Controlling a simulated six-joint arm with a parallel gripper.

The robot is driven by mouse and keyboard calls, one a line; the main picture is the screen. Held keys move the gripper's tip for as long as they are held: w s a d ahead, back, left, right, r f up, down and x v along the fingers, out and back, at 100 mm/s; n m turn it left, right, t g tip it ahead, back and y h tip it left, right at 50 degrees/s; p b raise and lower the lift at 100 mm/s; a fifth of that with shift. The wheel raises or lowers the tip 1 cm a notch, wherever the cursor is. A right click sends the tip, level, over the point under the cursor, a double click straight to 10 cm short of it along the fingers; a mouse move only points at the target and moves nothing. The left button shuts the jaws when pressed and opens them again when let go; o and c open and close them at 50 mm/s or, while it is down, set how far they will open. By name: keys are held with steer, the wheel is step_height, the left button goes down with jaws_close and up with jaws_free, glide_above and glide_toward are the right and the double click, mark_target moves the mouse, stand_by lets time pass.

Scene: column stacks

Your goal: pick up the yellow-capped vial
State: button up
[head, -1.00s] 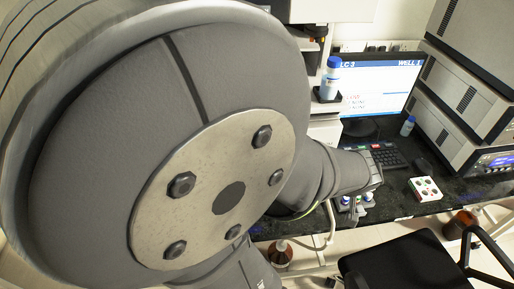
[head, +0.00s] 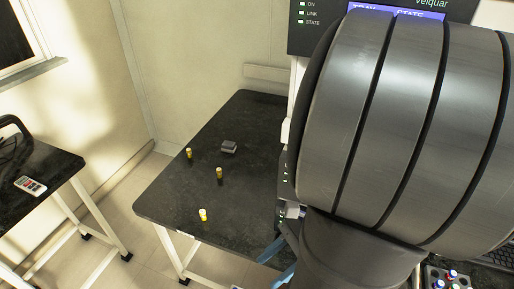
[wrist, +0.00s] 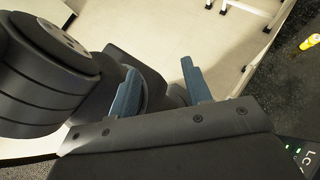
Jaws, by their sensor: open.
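Three small vials stand upright on the black bench (head: 180,205) in the head view. The front vial (head: 203,215) shows yellow with a pale, whitish top. The middle vial (head: 219,173) and the back vial (head: 189,153) look yellow-amber with darker bodies. Which one has the yellow cap is too small to tell. My gripper (head: 279,263) has blue fingers, is open and is to the right of the front vial, apart from it and partly hidden by my arm. In the wrist view my gripper (wrist: 161,78) is empty, and a yellow vial (wrist: 310,41) shows at the right edge.
A small grey block (head: 229,147) lies on the bench behind the middle vial. A dark instrument with a display (head: 395,12) stands at the right, behind my arm. Another table (head: 50,165) is at the left, with floor between. The bench around the vials is mostly clear.

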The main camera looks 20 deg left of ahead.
steer(key=s+a+r+n+g+h, duration=0.1)
steer(key=s+a+r+g+h, duration=0.35)
steer(key=g, duration=0.25)
steer(key=n+t+h, duration=0.3)
steer(key=n+t, duration=1.2)
steer(key=n, duration=0.8)
glide_above(202, 211)
step_height(202, 211, down, 7)
step_height(202, 211, down, 11)
steer(key=shift+f, duration=0.1)
steer(key=shift+d+f, duration=0.1)
steer(key=shift+f, duration=3.05)
jaws_close()
steer(key=shift+r, duration=0.1)
